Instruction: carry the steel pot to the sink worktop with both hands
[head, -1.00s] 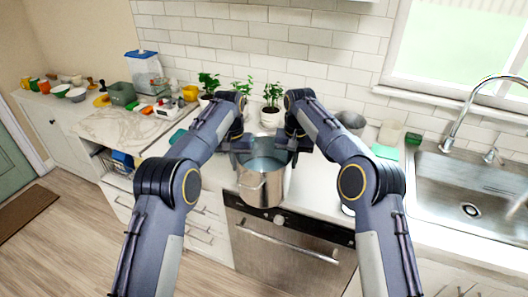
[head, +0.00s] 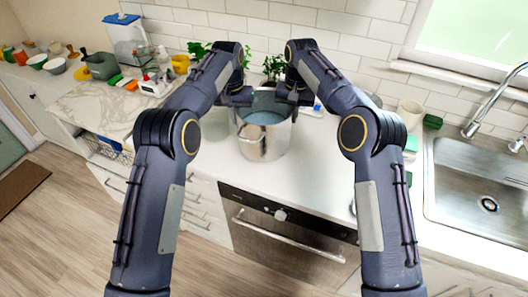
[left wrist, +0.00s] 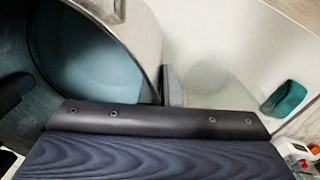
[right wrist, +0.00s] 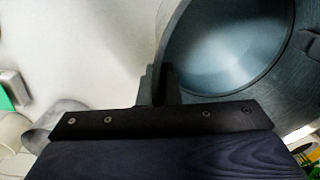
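The steel pot (head: 264,142) is upright between my two grippers, over the white worktop above the oven. It is open at the top, with a blue-grey inside. My left gripper (head: 240,98) is shut at its left side and my right gripper (head: 292,96) at its right side; the handles are hidden by the fingers. The pot wall also shows in the left wrist view (left wrist: 140,35) and in the right wrist view (right wrist: 185,20). A grey shadow lies left of the pot, so it looks raised, but the gap beneath is hard to judge. The sink (head: 482,190) is at the right.
Plants (head: 272,67) stand behind the pot. The oven (head: 285,235) is below.

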